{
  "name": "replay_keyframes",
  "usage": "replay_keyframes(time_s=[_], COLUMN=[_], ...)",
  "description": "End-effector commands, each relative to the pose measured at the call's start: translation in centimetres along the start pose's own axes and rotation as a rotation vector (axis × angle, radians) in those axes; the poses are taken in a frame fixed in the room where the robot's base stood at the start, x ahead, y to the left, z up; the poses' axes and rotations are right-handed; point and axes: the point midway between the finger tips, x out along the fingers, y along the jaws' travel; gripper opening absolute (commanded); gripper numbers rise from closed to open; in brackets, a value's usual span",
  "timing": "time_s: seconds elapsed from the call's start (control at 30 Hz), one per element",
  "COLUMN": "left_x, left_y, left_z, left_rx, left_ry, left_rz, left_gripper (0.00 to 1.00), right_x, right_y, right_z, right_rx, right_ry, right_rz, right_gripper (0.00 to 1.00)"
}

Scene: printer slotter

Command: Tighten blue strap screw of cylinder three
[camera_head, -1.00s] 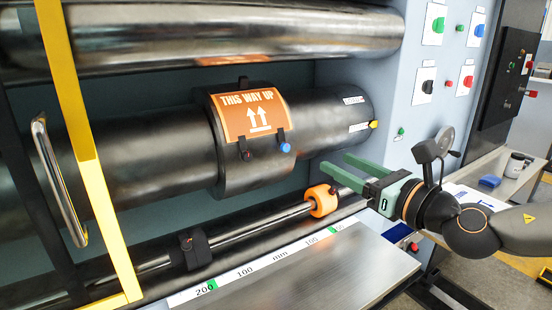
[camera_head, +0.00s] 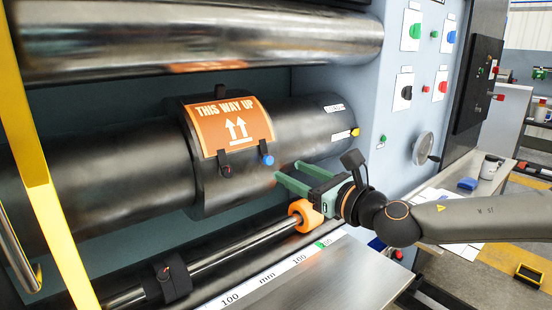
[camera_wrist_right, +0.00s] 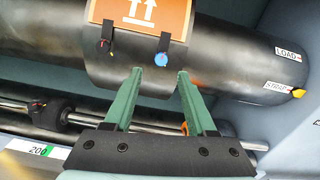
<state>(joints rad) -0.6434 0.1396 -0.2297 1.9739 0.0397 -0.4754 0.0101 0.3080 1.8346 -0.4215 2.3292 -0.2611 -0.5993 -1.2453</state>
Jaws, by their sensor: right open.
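The blue strap screw (camera_head: 267,160) sits on a black strap at the lower right corner of the orange THIS WAY UP plate (camera_head: 236,128), on the black cylinder (camera_head: 215,185). It also shows in the right wrist view (camera_wrist_right: 161,60), above and between my fingertips. My right gripper (camera_head: 290,172) is open and empty, its green fingers pointing at the cylinder, below and right of the blue screw. In the right wrist view the open fingers (camera_wrist_right: 158,75) reach up just below the screw, apart from it. My left gripper is in neither view.
Below runs a thin rod with an orange collar (camera_head: 305,215) close under my right gripper. A yellow bar (camera_head: 40,160) stands at left. The side panel (camera_head: 405,110) with buttons and a handwheel (camera_head: 423,148) is at right.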

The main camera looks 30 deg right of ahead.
Motion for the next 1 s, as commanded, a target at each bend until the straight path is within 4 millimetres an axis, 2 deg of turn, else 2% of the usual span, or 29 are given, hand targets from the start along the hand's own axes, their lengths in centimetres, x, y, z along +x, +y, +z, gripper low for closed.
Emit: replay_keyframes(time_s=[0.13,0.63,1.0], left_x=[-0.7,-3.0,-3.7], left_y=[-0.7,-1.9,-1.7], left_z=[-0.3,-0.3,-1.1], left_rx=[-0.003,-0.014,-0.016], left_ry=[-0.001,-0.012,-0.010], left_rz=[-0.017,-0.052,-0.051], left_gripper=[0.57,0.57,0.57], right_x=[1.4,4.1,6.2], right_y=[-0.2,-0.2,-0.2], right_z=[0.0,0.3,0.0], right_rx=[0.010,0.010,0.004], right_ry=[0.004,-0.001,0.001], right_rz=[-0.005,-0.005,-0.005], right_gripper=[0.56,0.56,0.56])
